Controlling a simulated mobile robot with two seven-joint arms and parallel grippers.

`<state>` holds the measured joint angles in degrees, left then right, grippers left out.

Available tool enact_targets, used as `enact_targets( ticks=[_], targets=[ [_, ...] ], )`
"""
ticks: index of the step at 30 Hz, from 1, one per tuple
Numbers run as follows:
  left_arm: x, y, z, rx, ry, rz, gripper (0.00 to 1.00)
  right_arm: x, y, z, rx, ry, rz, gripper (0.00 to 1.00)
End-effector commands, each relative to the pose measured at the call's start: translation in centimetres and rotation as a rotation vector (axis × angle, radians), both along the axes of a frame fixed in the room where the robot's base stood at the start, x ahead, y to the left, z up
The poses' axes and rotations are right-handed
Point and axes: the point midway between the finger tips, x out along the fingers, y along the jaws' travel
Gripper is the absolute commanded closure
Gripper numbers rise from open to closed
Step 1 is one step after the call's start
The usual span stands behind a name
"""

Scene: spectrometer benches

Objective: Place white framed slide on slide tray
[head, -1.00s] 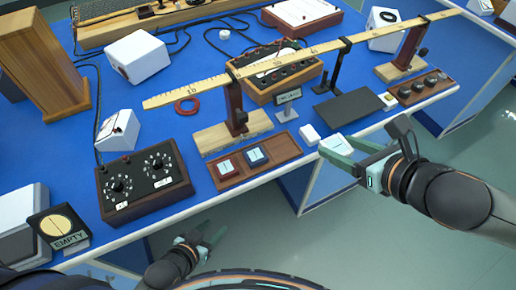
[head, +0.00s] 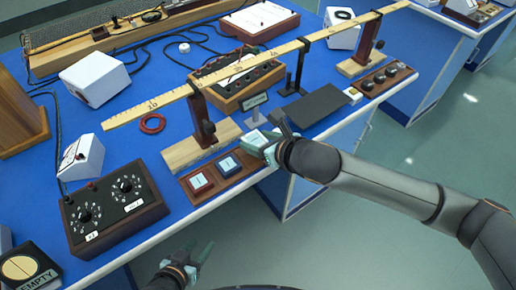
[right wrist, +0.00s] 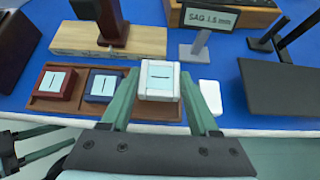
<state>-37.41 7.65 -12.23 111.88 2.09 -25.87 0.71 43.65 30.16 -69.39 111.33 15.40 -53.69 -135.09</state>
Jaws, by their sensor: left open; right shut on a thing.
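The white framed slide (right wrist: 160,82) is between the green fingers of my right gripper (head: 266,146), which is shut on it. It also shows in the head view (head: 252,140). The brown slide tray (right wrist: 60,105) lies near the bench's front edge. A red framed slide (head: 198,184) sits in its left part and a blue framed slide (head: 228,166) beside it. The held slide is over the tray's right end, partly hiding it; I cannot tell the height gap. My left gripper (head: 196,262) is open and empty, low in front of the bench.
A white block (right wrist: 210,95) lies right of the tray. A wooden ruler stand (head: 200,148) and the sag sign (head: 255,100) stand behind it. A dark dial box (head: 112,205) is at left and a dark flat plate (head: 318,105) at right.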

Motion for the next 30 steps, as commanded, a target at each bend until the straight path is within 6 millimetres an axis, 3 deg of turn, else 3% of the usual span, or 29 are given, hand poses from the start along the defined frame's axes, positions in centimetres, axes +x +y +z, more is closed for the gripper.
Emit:
enact_targets(
  ticks=[3, 6, 23, 24, 30],
  targets=[
    [0.2, -0.1, -0.4, -0.001, -0.001, -0.002, 0.5, -0.1, 0.0, -2.1, 0.0, 0.005, -0.001, 1.0],
    [0.2, -0.2, -0.5, -0.002, 0.001, -0.005, 0.5, -0.1, 0.0, -3.1, 0.001, 0.002, 0.0, 1.0],
    [0.2, -0.4, -0.2, -0.004, -0.002, -0.009, 0.5, -0.1, 0.0, -4.1, -0.001, 0.003, 0.001, 1.0],
    [0.2, -0.4, -0.2, -0.004, -0.003, -0.009, 0.5, -0.1, 0.0, -4.2, -0.002, 0.004, 0.001, 0.38],
    [0.1, -0.4, -0.3, -0.003, 0.0, -0.009, 0.5, -0.2, -0.2, -4.5, -0.006, 0.011, -0.003, 0.15]
  ],
)
